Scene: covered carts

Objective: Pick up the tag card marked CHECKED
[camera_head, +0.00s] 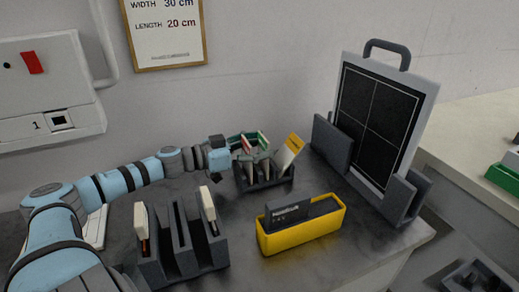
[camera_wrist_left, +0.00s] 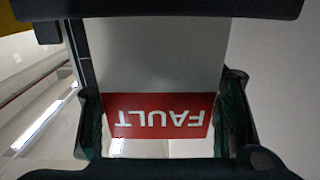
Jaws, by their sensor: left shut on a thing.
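My left gripper (camera_head: 252,147) reaches in from the left over a dark card rack (camera_head: 267,184) at the back of the counter. In the left wrist view a white card with a red band reading FAULT (camera_wrist_left: 160,116), upside down, lies between its two fingers. The gripper is shut on this card. In the head view its red edge (camera_head: 246,146) shows at the gripper. A green-edged piece (camera_head: 263,138) is just right of it, its lettering not legible. A yellow-topped card (camera_head: 292,145) leans at the rack's right. No CHECKED lettering is readable. My right gripper is out of view.
A yellow box (camera_head: 300,240) with a dark block stands front right of the rack. A dark slotted holder (camera_head: 184,262) stands front left. A black-faced panel (camera_head: 378,122) with a handle stands at right. Bare counter lies between holder and yellow box.

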